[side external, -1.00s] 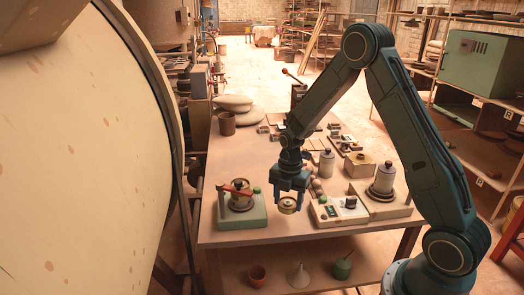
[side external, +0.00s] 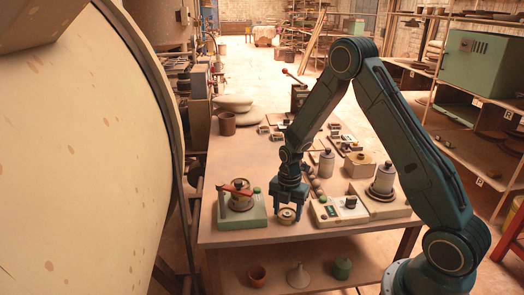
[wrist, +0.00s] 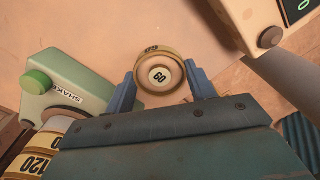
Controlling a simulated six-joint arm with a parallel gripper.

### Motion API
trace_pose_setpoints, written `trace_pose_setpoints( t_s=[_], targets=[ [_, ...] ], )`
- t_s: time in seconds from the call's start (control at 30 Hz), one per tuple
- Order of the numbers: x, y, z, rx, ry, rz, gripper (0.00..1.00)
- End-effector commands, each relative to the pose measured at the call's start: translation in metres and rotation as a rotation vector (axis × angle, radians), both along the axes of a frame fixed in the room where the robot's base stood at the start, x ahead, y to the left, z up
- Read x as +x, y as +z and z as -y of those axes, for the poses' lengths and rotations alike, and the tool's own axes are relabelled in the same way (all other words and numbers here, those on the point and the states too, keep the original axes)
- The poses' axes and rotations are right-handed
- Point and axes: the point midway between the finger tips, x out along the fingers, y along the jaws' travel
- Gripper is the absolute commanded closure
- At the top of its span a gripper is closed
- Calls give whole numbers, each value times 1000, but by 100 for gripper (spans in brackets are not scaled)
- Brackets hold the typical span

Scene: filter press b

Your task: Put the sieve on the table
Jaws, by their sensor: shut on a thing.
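The sieve (side external: 287,215) is a small round tan pan marked 60, seen from above in the wrist view (wrist: 160,72). My gripper (side external: 287,209) points down and is shut on its sides, one blue finger on each side in the wrist view (wrist: 160,84). The sieve is low over the front part of the wooden table (side external: 262,235), between the green shaker and the scale. I cannot tell whether its underside touches the tabletop.
The green shaker (side external: 256,213) with a red-handled clamp stands left; its stacked rings, one marked 120 (wrist: 38,163), show in the wrist view. A scale (side external: 328,214) stands close on the right. The front table edge is near. Bare tabletop lies behind the shaker.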

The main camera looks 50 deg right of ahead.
Motion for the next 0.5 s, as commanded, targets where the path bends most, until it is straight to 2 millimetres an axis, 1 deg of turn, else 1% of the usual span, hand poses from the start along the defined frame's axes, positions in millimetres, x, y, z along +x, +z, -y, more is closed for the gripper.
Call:
trace_pose_setpoints(
  t_s=[0.1, 0.13, 0.23, 0.5],
  targets=[
    [0, -3, 0, 0, 0, 0, 70],
    [0, -3, 0, 0, 0, -1, 43],
    [0, -3, 0, 0, 0, 0, 24],
    [0, -2, 0, 0, 0, 0, 24]
  ],
)
